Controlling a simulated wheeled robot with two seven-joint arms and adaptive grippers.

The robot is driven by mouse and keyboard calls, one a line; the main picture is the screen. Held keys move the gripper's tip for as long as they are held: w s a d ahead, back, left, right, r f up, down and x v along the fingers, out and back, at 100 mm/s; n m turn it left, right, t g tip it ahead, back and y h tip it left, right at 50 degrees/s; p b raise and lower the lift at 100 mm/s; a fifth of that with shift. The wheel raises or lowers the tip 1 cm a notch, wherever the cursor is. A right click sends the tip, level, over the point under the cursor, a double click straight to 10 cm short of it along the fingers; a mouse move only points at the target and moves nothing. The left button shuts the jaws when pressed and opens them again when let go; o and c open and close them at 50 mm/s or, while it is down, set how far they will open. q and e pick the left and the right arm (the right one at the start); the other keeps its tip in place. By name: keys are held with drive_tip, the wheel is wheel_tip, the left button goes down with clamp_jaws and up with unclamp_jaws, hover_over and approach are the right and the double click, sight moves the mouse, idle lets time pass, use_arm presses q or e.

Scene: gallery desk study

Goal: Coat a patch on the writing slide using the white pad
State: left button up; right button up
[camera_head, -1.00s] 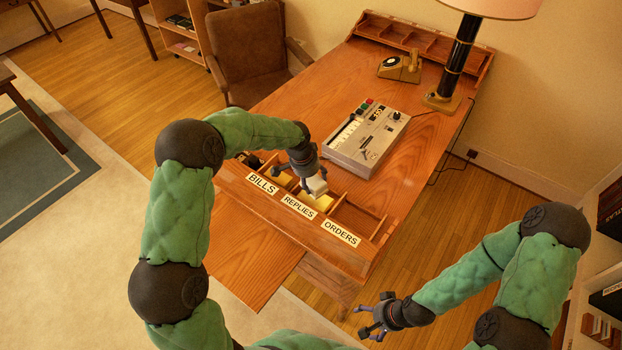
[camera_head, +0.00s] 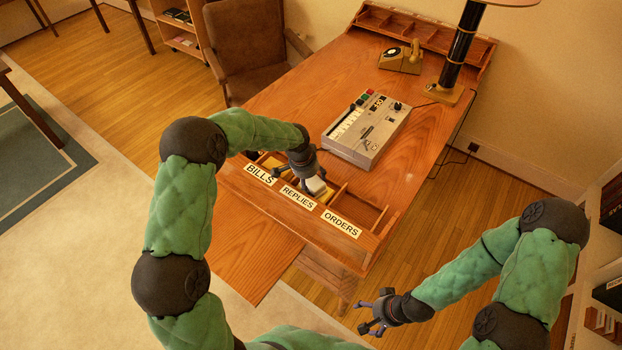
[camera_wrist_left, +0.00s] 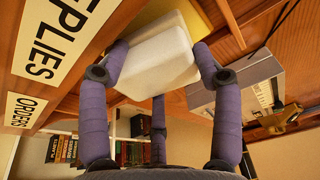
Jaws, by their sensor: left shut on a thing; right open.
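The white pad (camera_head: 316,187) is held in my left gripper (camera_head: 312,179), above or in the REPLIES compartment of the desk's front organizer. In the left wrist view the white pad (camera_wrist_left: 158,58) sits between the purple fingers of my left gripper (camera_wrist_left: 155,75). A yellow surface shows beside the pad; I cannot tell if they touch. The writing slide (camera_head: 238,258) is a bare wooden board sticking out from the desk's front, left of and below the gripper. My right gripper (camera_head: 372,314) is open and empty, in front of the desk and away from it.
The organizer's front wall carries the labels BILLS (camera_head: 260,174), REPLIES (camera_head: 298,198) and ORDERS (camera_head: 342,224). A grey machine (camera_head: 366,130) stands just behind it. A telephone (camera_head: 401,58) and a lamp (camera_head: 455,70) are farther back. The right desktop is clear.

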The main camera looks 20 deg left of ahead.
sight(311, 180)
use_arm(q)
drive_tip(key=shift+s+f+b, duration=0.1)
drive_tip(key=shift+f+b, duration=0.25)
drive_tip(key=shift+f, duration=0.25)
idle(1.6)
drive_tip(key=shift+r, duration=0.15)
drive_tip(key=shift+r+p, duration=2.2)
drive_tip(key=shift+r, duration=1.35)
